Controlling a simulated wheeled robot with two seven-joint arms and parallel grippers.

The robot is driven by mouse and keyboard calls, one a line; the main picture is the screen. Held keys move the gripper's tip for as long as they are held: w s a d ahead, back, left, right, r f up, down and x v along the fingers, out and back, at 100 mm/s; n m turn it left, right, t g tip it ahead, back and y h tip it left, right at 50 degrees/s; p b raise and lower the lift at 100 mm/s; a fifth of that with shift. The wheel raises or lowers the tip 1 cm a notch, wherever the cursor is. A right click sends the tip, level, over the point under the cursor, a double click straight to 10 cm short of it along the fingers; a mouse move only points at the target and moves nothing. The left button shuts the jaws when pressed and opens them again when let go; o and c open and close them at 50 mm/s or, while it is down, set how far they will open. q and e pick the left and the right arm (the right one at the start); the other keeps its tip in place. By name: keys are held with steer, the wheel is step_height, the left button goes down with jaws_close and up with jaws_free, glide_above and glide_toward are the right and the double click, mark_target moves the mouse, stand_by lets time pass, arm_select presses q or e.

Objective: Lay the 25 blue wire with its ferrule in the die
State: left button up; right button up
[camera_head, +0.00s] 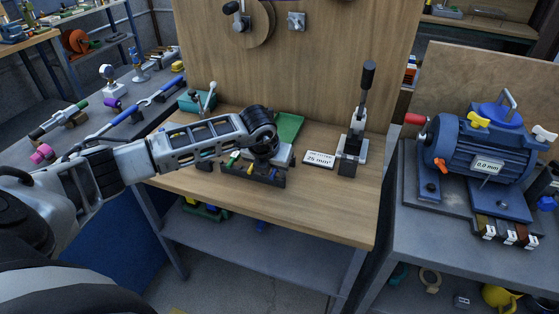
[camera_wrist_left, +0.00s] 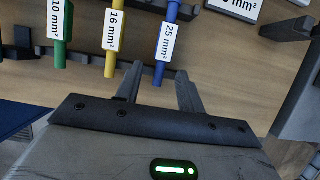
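The 25 blue wire (camera_wrist_left: 168,40), with a white "25 mm²" label, shows in the left wrist view beside the yellow 16 wire (camera_wrist_left: 113,30) and the green 10 wire (camera_wrist_left: 60,25). My left gripper (camera_wrist_left: 158,86) is open, its two fingers apart with the wire's lower end between or just beyond them; contact cannot be told. In the head view my left gripper (camera_head: 264,152) points down over the dark wire rack (camera_head: 250,176) and hides the blue wire. The lever press (camera_head: 353,148) stands to the right; its die is too small to make out. My right gripper is not in view.
A "25 mm²" sign (camera_head: 319,159) lies between rack and press. A green tray (camera_head: 288,127) lies behind the rack. An upright wooden panel (camera_head: 300,75) closes the bench's back. The bench front (camera_head: 330,215) is clear. A blue motor (camera_head: 485,150) stands on the right table.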

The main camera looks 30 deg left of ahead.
arm_select(q)
steer(key=shift+f, duration=0.25)
jaws_close()
steer(key=shift+w+r, duration=0.1)
steer(key=shift+r, duration=0.1)
